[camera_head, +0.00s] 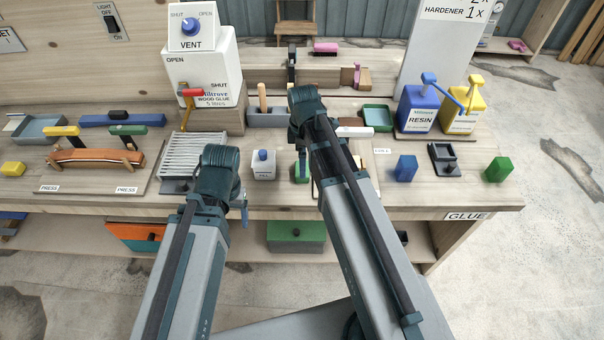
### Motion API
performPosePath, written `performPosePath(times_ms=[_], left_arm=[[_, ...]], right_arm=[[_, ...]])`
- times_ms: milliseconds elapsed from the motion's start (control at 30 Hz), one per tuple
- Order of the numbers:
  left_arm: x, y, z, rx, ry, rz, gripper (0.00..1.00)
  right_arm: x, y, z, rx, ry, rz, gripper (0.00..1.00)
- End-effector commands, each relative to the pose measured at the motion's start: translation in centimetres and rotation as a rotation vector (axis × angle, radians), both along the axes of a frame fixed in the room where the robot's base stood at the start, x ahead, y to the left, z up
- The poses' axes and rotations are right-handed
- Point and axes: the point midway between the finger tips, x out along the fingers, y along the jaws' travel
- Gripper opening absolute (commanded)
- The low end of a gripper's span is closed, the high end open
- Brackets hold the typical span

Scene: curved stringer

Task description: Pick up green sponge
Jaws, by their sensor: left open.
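A plain green block (497,169), which looks like the green sponge, lies near the right end of the wooden bench top. My left gripper (243,205) hangs at the bench's front edge, left of the white FILL bottle, open and far to the left of the green block. It is small and partly hidden by my left arm. My right arm reaches over the middle of the bench, and its gripper is mostly hidden behind the arm, so its jaws cannot be made out. Another green item (301,172) shows partly beside that arm.
A blue block (405,168) and a dark holder (444,157) lie left of the green block. The blue RESIN can (417,110) and yellow can (465,112) stand behind. A glue dispenser (203,75) and ribbed rack (193,155) stand left. Bare bench surrounds the green block.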

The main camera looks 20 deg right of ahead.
Motion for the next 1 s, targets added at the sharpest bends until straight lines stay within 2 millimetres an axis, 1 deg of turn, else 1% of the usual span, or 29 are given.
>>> performPosePath(times_ms=[33,300,400,633,667,800,967,1000], left_arm=[[0.0,0.0,-1.0,0.0,0.0,0.0,0.75],[0.0,0.0,-4.3,0.0,0.0,0.0,0.75],[0.0,0.0,-4.7,0.0,0.0,0.0,0.75],[0.0,0.0,-4.5,0.0,0.0,0.0,0.75],[0.0,0.0,-4.5,0.0,0.0,0.0,0.75],[0.0,0.0,-4.5,0.0,0.0,0.0,0.75],[0.0,0.0,-4.5,0.0,0.0,0.0,0.75],[0.0,0.0,-4.5,0.0,0.0,0.0,0.75]], right_arm=[[-0.1,0.1,-1.0,0.0,0.0,0.0,1.0],[-0.2,0.3,-4.2,0.0,0.0,0.0,1.0],[-0.2,0.3,-4.7,0.0,0.0,0.0,1.0],[-0.2,0.3,-4.5,0.0,0.0,0.0,1.0],[-0.2,0.3,-4.5,0.0,0.0,0.0,0.96],[-0.2,0.3,-4.5,0.0,0.0,0.0,0.71],[-0.2,0.3,-4.5,0.0,0.0,0.0,0.42],[-0.2,0.3,-4.5,0.0,0.0,0.0,0.35]])
